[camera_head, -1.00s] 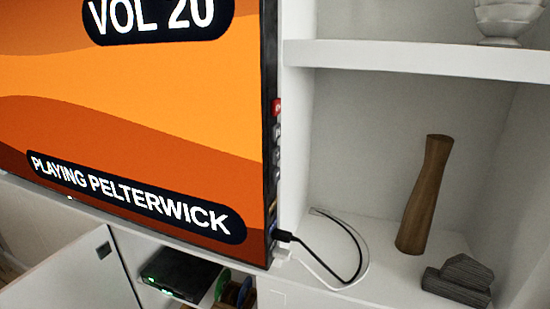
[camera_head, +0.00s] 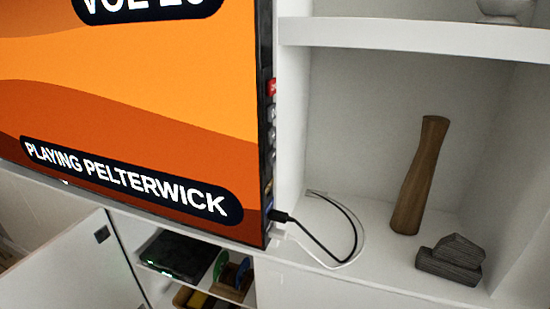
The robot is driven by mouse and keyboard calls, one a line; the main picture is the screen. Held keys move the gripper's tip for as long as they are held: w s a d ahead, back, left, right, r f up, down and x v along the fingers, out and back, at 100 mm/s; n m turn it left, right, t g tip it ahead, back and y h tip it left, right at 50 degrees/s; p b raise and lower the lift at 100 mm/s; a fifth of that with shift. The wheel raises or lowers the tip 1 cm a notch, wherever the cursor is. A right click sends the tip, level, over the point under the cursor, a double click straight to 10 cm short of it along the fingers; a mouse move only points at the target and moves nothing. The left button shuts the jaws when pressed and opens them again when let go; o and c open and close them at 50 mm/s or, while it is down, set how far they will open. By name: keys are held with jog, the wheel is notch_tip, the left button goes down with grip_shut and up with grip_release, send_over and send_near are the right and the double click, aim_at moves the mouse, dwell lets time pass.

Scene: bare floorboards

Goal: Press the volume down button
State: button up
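A television (camera_head: 130,110) with an orange screen fills the left of the head view. Its screen reads "PLAYING PELTERWICK", and a volume label at the top is partly cut off by the frame edge. Along its right side edge is a column of small buttons: a red one (camera_head: 272,87) at the top and several dark grey ones (camera_head: 271,115) below it. The markings on the grey buttons are too small to read, so I cannot tell which is volume down. My gripper is not in view.
A black plug and cable (camera_head: 315,237) stick out from the television's lower right edge, beside a white cable. The white shelf (camera_head: 385,262) holds a brown wooden vase (camera_head: 420,175) and dark grey blocks (camera_head: 450,260). An open cabinet door (camera_head: 75,270) and a black box (camera_head: 175,255) are below.

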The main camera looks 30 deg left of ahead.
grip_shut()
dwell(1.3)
